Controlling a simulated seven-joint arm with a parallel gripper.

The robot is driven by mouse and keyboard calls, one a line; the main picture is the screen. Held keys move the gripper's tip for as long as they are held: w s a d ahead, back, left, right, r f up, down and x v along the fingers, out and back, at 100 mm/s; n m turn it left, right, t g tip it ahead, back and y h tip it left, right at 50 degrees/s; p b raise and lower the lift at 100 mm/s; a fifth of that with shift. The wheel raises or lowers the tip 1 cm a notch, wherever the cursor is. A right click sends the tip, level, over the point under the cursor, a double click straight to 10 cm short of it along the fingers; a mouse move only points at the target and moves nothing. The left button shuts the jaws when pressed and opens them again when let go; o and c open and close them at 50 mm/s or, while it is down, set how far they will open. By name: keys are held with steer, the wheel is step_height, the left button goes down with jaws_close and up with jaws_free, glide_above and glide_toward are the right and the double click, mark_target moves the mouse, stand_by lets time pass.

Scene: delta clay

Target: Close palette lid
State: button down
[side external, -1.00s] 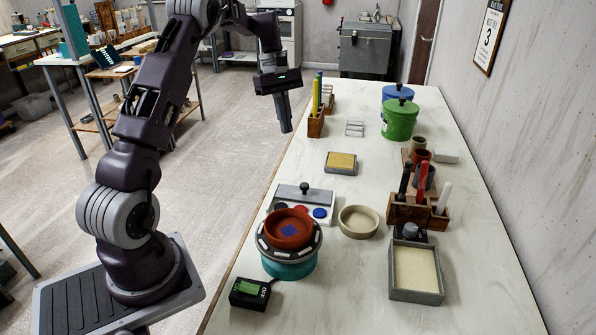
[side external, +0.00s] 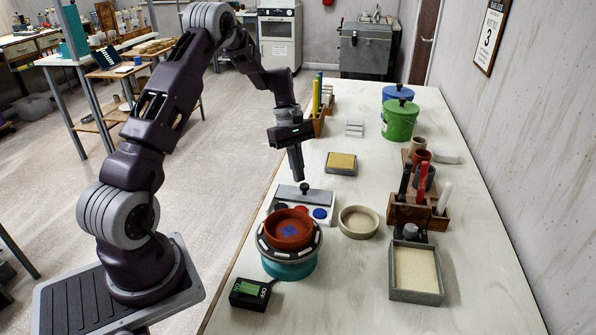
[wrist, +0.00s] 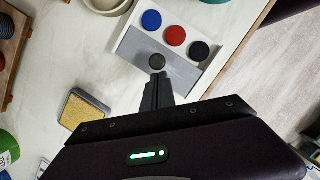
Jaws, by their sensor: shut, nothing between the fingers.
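The palette (side external: 330,219) is a pale tray behind the turntable. Its blue, red and black wells are uncovered, and they show in full in the wrist view, where the palette (wrist: 205,62) is at the top. The grey lid (side external: 287,191) with a dark round knob (side external: 305,187) lies over the palette's far part, beside the wells. The lid (wrist: 133,48) and knob (wrist: 156,61) also show in the wrist view. My gripper (side external: 298,179) is shut and empty, pointing down just beside the knob on its far side; whether it touches the knob I cannot tell. The gripper (wrist: 157,76) also shows in the wrist view.
A red dish (side external: 288,231) on a turntable (side external: 290,256) stands in front of the palette and partly hides it. A beige bowl (side external: 358,222) is to the right. A yellow-topped block (side external: 341,162) lies behind. A wooden tool rack (side external: 418,211) stands further right.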

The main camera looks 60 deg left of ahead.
steer(key=s+d, duration=0.4)
steer(key=shift+s+d, duration=0.3)
stand_by(0.3)
